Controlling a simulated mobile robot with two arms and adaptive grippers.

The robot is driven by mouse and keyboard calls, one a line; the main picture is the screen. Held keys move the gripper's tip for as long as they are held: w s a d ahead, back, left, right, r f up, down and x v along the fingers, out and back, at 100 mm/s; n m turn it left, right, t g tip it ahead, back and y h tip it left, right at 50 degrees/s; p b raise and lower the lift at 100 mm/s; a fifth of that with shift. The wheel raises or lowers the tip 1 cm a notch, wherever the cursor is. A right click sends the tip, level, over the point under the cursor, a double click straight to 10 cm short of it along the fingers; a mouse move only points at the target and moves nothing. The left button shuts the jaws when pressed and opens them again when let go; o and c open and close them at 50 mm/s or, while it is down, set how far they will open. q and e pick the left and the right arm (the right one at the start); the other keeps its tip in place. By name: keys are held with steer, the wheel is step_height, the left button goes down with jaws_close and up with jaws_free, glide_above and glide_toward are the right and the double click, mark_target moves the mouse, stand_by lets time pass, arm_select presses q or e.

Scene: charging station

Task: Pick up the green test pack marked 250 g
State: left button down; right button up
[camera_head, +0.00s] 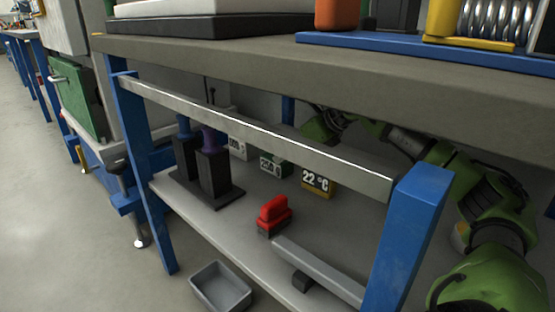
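The green test pack (275,166) stands on the lower shelf under the bench, toward the back. Its white label seems to read 250 g. The metal rail (260,135) in front crosses the view just above it. My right arm comes in from the right and bends under the bench top, behind the rail. Its far end passes out of sight behind the rail, so my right gripper does not show. My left gripper is not in view.
A 22 °C yellow block (317,185) stands right of the pack, and a whitish labelled pack (238,148) left. A dark holder (222,197), a red-handled tool (273,214) and a grey tray (221,286) are nearer. A blue post (407,240) stands at the front right.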

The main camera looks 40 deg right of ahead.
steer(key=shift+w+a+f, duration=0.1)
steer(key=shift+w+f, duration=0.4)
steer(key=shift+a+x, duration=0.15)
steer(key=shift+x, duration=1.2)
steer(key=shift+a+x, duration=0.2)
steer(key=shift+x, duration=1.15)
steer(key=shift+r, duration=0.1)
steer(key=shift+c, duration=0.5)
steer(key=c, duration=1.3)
